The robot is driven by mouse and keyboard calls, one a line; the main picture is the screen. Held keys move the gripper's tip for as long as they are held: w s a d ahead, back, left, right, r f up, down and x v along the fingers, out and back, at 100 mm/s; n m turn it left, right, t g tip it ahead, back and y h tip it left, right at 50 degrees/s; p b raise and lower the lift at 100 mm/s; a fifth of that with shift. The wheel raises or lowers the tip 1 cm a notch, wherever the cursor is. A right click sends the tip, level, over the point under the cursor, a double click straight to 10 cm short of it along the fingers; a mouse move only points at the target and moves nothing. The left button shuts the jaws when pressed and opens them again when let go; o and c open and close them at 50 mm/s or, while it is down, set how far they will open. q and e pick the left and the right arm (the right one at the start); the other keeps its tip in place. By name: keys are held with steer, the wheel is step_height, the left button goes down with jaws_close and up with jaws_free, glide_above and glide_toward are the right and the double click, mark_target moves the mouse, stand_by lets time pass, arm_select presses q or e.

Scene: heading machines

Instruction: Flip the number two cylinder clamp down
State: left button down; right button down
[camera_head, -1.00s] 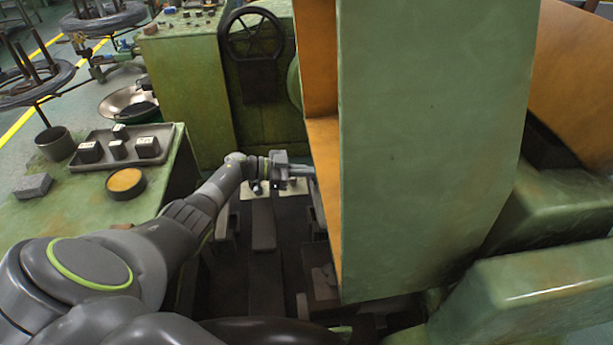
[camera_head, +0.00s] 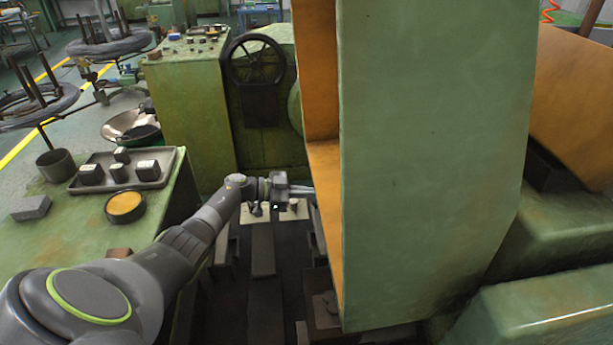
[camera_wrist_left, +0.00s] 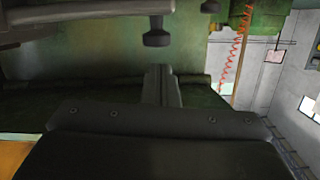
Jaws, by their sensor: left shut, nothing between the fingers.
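My left gripper (camera_head: 303,190) reaches in from the left in the head view, its fingertips at the edge of the open green machine housing. In the left wrist view its narrow fingers (camera_wrist_left: 160,85) are together with nothing between them. Ahead of them a dark metal bar ends in a round-headed piece (camera_wrist_left: 157,36), apart from the fingers. I cannot tell whether this belongs to the number two cylinder clamp. The large green panel (camera_head: 430,160) hides the machine's inside in the head view. My right gripper is not in view.
The panel with its orange inner face (camera_head: 322,185) stands close right of my left gripper. A green table at left holds a tray (camera_head: 150,183) of dark blocks and a round tin (camera_head: 125,207). A handwheel (camera_head: 257,60) is behind. Dark beams (camera_head: 262,250) lie below the arm.

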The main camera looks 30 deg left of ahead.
arm_select(q)
step_height(320, 180, up, 8)
steer(key=shift+r+p, duration=0.25)
steer(key=shift+p, duration=0.1)
